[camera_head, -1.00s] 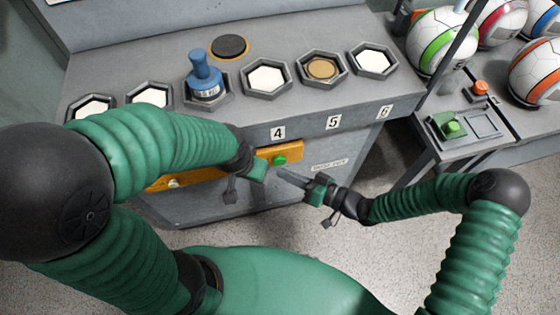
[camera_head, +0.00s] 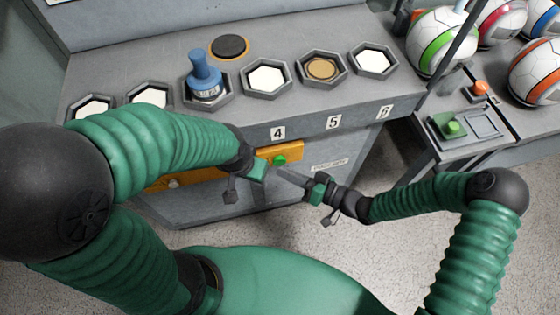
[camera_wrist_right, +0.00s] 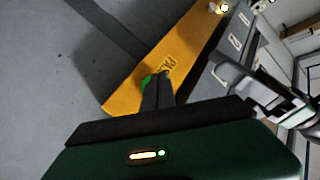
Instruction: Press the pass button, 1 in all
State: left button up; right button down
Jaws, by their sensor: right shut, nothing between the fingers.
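The green button (camera_head: 280,160) sits on an orange panel (camera_head: 206,174) on the front of the grey console. The panel's lettering shows in the right wrist view, partly hidden. My right gripper (camera_head: 277,171) is shut and empty, its thin fingers just below the green button in the head view. In the right wrist view the fingertips (camera_wrist_right: 160,76) overlap the edge of the green button (camera_wrist_right: 146,82); I cannot tell whether they touch it. My left gripper (camera_head: 262,173) is just left of the right fingertips; its fingers are too hidden to read.
The console top (camera_head: 150,70) carries hexagonal sockets and a blue-handled stamp (camera_head: 205,75). A side stand at the right has another green button (camera_head: 453,128) and an orange-red one (camera_head: 480,88). Several balls lie behind it. Floor is clear below.

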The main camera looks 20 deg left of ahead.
jog(key=shift+w+a, duration=0.1)
jog(key=shift+w, duration=0.1)
jog(key=shift+w+a, duration=0.25)
jog(key=shift+w, duration=0.1)
dwell(0.7)
dwell(0.3)
jog(key=shift+s+d, duration=0.5)
jog(key=shift+s, duration=0.2)
jog(key=s+d, duration=0.1)
jog(key=s+d+p, duration=0.1)
jog(key=s, duration=0.2)
jog(key=shift+s+d+p, duration=0.1)
jog(key=shift+d+p, duration=0.3)
